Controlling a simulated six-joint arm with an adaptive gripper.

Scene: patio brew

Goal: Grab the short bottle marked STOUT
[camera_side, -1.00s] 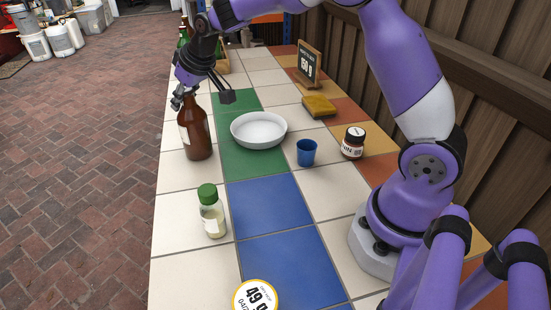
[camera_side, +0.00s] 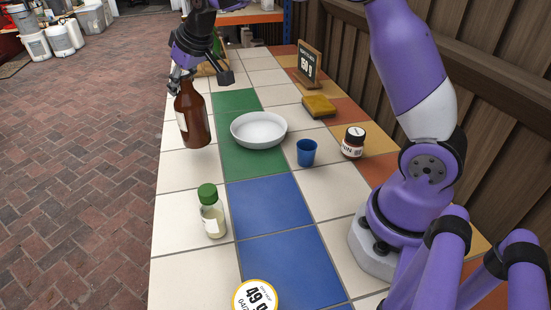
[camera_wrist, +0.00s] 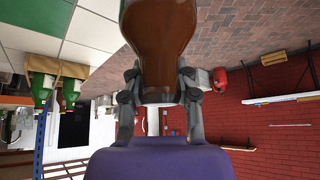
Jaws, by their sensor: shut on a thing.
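A short brown bottle (camera_side: 193,120) with a pale label hangs upright, a little above the white tiles at the left edge of the table. Its label text is not readable here. My gripper (camera_side: 181,84) is shut on the bottle's neck from above. In the wrist view the brown bottle (camera_wrist: 160,40) fills the upper middle, with its neck between the two fingers of my gripper (camera_wrist: 160,92).
A green-capped bottle (camera_side: 211,212) stands nearer. Green bottles (camera_wrist: 55,88) stand in a crate behind.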

